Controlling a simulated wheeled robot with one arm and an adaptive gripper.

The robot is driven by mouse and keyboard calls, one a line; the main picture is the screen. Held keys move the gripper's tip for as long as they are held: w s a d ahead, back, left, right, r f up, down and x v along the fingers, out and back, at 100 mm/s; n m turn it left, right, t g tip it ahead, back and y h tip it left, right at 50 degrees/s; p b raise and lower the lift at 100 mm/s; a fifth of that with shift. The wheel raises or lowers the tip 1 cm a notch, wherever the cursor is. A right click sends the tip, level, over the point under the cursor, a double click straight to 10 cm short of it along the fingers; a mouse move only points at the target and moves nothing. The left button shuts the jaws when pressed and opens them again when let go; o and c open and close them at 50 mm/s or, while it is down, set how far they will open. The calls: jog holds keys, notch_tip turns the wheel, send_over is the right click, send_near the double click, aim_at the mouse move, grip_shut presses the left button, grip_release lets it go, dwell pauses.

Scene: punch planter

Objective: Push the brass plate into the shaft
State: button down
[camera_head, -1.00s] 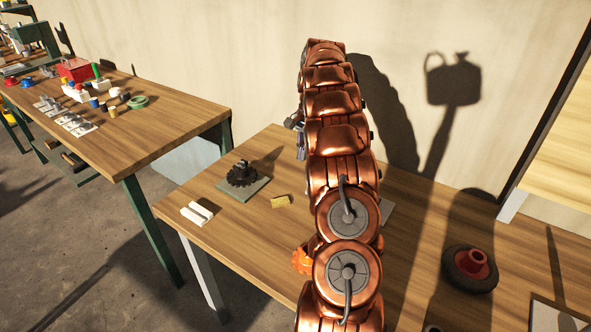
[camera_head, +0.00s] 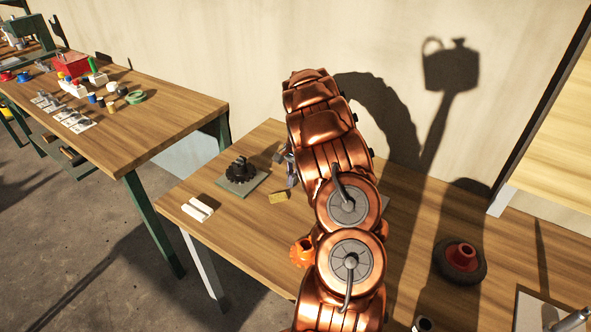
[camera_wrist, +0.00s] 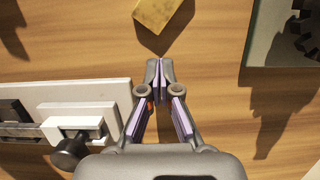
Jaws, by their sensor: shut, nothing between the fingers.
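The brass plate (camera_head: 278,198) lies flat on the wooden table, left of my arm. It also shows at the top of the wrist view (camera_wrist: 163,12). My gripper (camera_wrist: 160,65) is shut and empty, its tips pointing at the plate with a gap between them in the picture. In the head view my gripper (camera_head: 291,168) is partly hidden behind the arm. A black toothed gear (camera_head: 240,170) stands on a grey base (camera_head: 232,192) to the plate's left. I cannot make out a shaft opening with certainty.
A white fixture with a black knob (camera_wrist: 68,152) is at the wrist view's left. A white slotted block (camera_head: 198,209) lies near the table's left edge. A black and red wheel (camera_head: 461,258) is at the right. Bare wood surrounds the brass plate.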

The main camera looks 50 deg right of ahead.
aim_at(285, 193)
jog(key=shift+s+a, duration=0.15)
jog(key=shift+a, duration=0.8)
jog(key=shift+a, duration=0.1)
jog(key=shift+a+f+b, duration=0.15)
jog(key=shift+a+b, duration=0.15)
jog(key=shift+a, duration=0.3)
jog(key=s+a+b, duration=0.1)
jog(key=a+b, duration=0.1)
jog(key=a, duration=0.5)
jog(key=s+a+b, duration=0.1)
jog(key=a+b, duration=0.2)
jog(key=a, duration=0.5)
jog(key=s+a+b, duration=0.1)
jog(key=a+b, duration=0.1)
jog(key=a, duration=0.5)
jog(key=shift+s+a, duration=0.15)
jog(key=shift+s, duration=0.05)
jog(key=shift+d, duration=0.2)
